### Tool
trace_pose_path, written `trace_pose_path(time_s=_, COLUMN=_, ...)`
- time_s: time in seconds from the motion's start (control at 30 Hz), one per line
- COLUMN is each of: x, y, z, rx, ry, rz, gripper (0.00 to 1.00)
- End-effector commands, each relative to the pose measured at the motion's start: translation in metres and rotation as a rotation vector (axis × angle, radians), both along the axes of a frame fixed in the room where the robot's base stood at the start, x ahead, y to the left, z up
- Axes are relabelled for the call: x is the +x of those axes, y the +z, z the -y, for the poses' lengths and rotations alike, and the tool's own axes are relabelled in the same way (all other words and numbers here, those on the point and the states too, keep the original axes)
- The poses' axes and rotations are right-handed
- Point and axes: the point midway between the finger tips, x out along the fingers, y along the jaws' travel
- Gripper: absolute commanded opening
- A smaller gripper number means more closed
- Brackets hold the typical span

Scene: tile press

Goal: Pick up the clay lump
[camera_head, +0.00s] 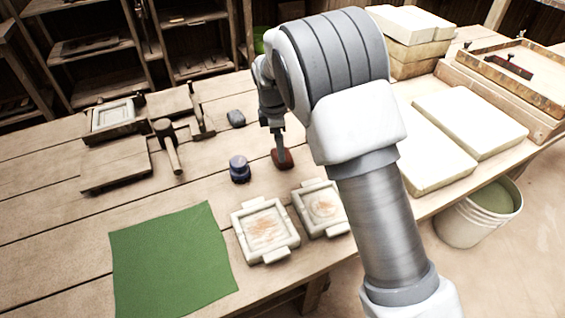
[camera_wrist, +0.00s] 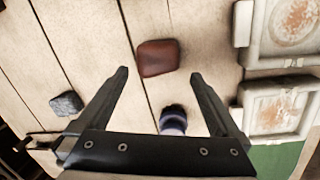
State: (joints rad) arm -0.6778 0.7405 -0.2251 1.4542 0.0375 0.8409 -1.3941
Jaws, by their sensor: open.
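The clay lump (camera_head: 282,158) is a reddish-brown rounded block lying on the wooden table. In the wrist view the lump (camera_wrist: 157,57) lies just beyond my fingertips, roughly centred between them and not touching either. My gripper (camera_head: 279,152) is open and empty, pointing down over the lump in the head view, where it hides part of it. The two dark fingers of my gripper (camera_wrist: 158,76) stand wide apart in the wrist view. How high the fingertips are above the table is hard to tell.
A dark blue jar (camera_head: 239,169) stands left of the lump, with a grey stone (camera_head: 236,118) behind it. Two white moulds (camera_head: 265,230) lie in front, beside a green cloth (camera_head: 173,262). A wooden press and mallet (camera_head: 168,146) lie left; white slabs (camera_head: 470,122) are right.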

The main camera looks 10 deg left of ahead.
Motion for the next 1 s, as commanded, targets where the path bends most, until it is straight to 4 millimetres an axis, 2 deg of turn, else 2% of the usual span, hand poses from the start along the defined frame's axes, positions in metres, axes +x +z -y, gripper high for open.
trace_pose_path(time_s=0.27, x=0.004, y=-0.017, z=0.002, rx=-0.001, ry=-0.002, rz=0.000, gripper=1.00)
trace_pose_path(time_s=0.53, x=0.011, y=-0.056, z=0.004, rx=-0.002, ry=0.000, rz=-0.002, gripper=1.00)
trace_pose_path(time_s=0.8, x=0.013, y=-0.060, z=0.004, rx=0.001, ry=-0.002, rz=0.001, gripper=1.00)
trace_pose_path(time_s=0.87, x=0.013, y=-0.060, z=0.004, rx=0.001, ry=-0.002, rz=0.001, gripper=0.93)
trace_pose_path(time_s=1.0, x=0.013, y=-0.060, z=0.005, rx=0.001, ry=-0.002, rz=0.001, gripper=0.68)
